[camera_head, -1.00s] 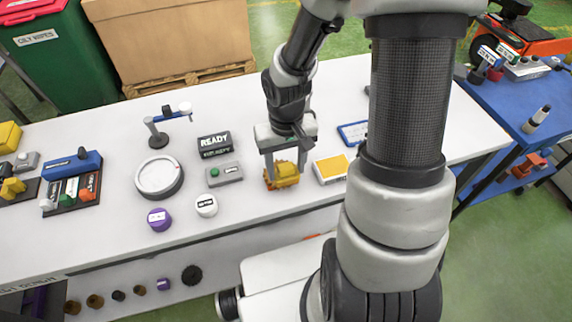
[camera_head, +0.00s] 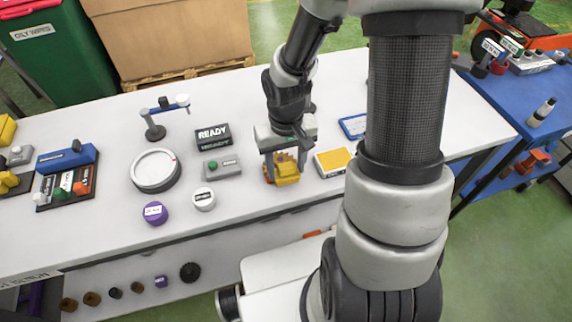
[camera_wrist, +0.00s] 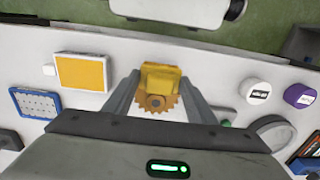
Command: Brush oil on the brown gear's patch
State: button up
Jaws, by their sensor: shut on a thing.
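My gripper (camera_head: 283,168) points down over the white table and is shut on a yellow block (camera_wrist: 161,77). A brown toothed gear (camera_wrist: 156,103) shows against the block between my fingers in the wrist view. In the head view the block and gear (camera_head: 285,172) are partly hidden by the fingers, and I cannot tell whether they touch the table. I cannot make out an oil patch on the gear. A blue holder (camera_head: 67,157) with small green, red and white pieces stands at the left; I cannot tell if a brush is among them.
A yellow-topped white box (camera_head: 333,163) sits close right of my gripper, with a blue-framed tray (camera_head: 353,127) behind. To the left are a grey green-button box (camera_head: 222,167), a READY sign (camera_head: 212,136), a round white dial (camera_head: 156,170), white (camera_head: 203,199) and purple (camera_head: 155,213) pucks.

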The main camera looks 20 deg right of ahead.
jog(key=shift+f+b, duration=0.55)
jog(key=shift+f, duration=0.05)
jog(key=shift+w, duration=0.2)
dwell(0.4)
jog(key=shift+w, duration=0.25)
jog(key=shift+s, duration=0.1)
dwell(3.1)
jog(key=shift+s, duration=0.3)
jog(key=shift+w, duration=0.45)
dwell(0.3)
jog(key=shift+s, duration=0.2)
jog(key=shift+s, duration=0.3)
